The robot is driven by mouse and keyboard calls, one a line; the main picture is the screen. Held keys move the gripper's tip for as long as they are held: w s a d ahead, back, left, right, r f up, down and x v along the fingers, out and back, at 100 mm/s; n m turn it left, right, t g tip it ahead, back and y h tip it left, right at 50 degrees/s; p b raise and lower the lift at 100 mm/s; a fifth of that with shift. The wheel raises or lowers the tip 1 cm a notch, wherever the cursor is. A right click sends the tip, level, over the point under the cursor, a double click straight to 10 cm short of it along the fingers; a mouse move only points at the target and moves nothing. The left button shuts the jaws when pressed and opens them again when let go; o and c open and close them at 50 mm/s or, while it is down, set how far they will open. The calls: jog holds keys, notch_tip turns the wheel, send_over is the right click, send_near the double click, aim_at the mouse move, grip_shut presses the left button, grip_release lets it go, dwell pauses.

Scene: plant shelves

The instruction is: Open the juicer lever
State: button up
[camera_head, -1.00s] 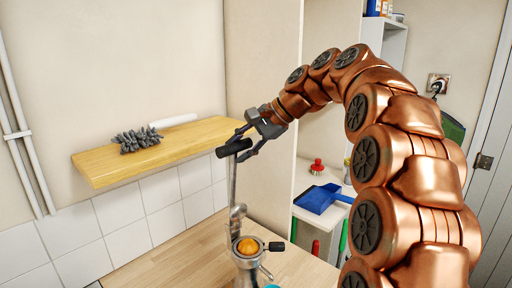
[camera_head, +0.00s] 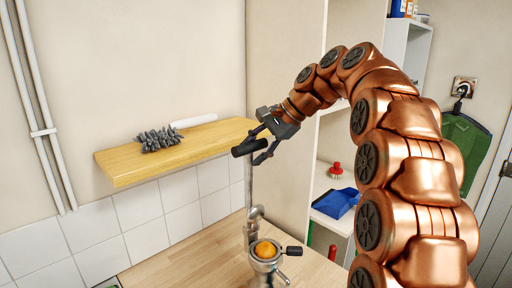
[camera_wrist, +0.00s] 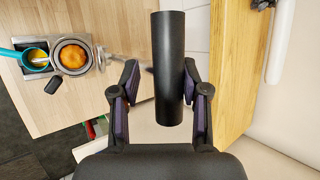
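The juicer (camera_head: 265,262) stands on the wooden counter, with an orange half (camera_head: 265,249) in its cup. Its lever (camera_head: 249,185) rises upright to a black cylindrical handle (camera_head: 249,147). My gripper (camera_head: 257,151) is at the handle. In the wrist view, the handle (camera_wrist: 170,65) lies between the two fingers of my gripper (camera_wrist: 160,78). A gap shows on the left finger's side; the right finger is very close to the handle, and I cannot tell if it touches. The juicer with the orange (camera_wrist: 72,57) shows at the upper left there.
A wooden wall shelf (camera_head: 140,170) with a grey spiky object (camera_head: 158,139) and a white roll (camera_head: 195,121) is left of the handle. The counter (camera_head: 190,262) left of the juicer is clear. White shelves with a blue dustpan (camera_head: 335,203) stand right.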

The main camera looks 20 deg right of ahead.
jog(key=shift+o, duration=0.9)
jog(key=shift+w+a+f, duration=0.1)
jog(key=shift+w+f, duration=0.05)
jog(key=shift+w, duration=0.05)
jog(key=shift+s+r, duration=0.1)
jog(key=shift+r, duration=0.1)
jog(key=shift+d+r, duration=0.25)
jog(key=shift+r, duration=0.05)
jog(key=shift+v, duration=3.4)
jog(key=shift+s, duration=0.1)
